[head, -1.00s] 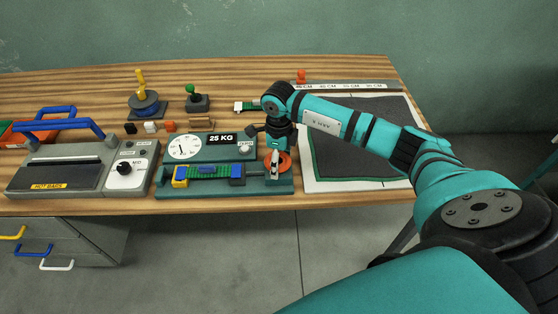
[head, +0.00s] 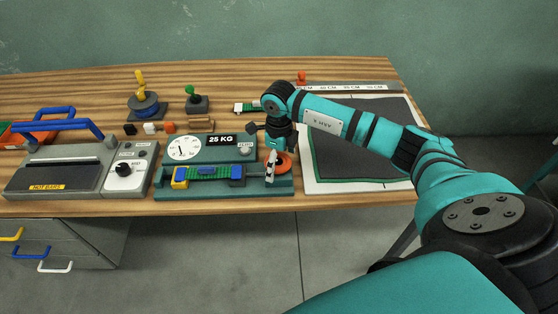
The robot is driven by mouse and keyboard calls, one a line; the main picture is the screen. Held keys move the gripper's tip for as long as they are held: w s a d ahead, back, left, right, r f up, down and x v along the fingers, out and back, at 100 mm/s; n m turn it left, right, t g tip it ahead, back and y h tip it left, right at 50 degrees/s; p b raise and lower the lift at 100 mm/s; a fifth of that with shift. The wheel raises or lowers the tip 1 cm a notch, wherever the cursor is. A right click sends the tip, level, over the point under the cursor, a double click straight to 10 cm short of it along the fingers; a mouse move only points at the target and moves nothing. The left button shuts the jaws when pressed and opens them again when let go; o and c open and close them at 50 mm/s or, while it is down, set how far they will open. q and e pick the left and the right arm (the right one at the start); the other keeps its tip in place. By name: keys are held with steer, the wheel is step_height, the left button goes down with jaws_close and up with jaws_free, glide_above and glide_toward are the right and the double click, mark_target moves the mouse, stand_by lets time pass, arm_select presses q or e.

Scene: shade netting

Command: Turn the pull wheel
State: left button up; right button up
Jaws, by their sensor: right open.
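The pull wheel is an orange ring (head: 286,164) at the right end of the teal pull tester (head: 215,191) on the wooden table. My right gripper (head: 270,168) points down at the wheel's left side, with its light fingertip partly in front of the wheel. It is open; I cannot tell whether it touches the wheel. A green strap (head: 210,172) lies between a yellow-and-blue clamp (head: 180,178) and a blue clamp (head: 237,175). Behind it are a white dial (head: 184,147) and a "25 KG" sign (head: 220,139). My left gripper is out of view.
A grey sealer with a blue handle (head: 72,123) stands at the left. A yellow-topped spool stand (head: 147,106) and a green-knobbed block (head: 197,103) stand behind the tester. A dark netting sheet in a white frame (head: 308,180) lies at the right under my arm.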

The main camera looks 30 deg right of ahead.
mark_target(278, 161)
step_height(278, 161, up, 12)
stand_by(0.4)
steer(key=shift+a, duration=0.1)
stand_by(1.3)
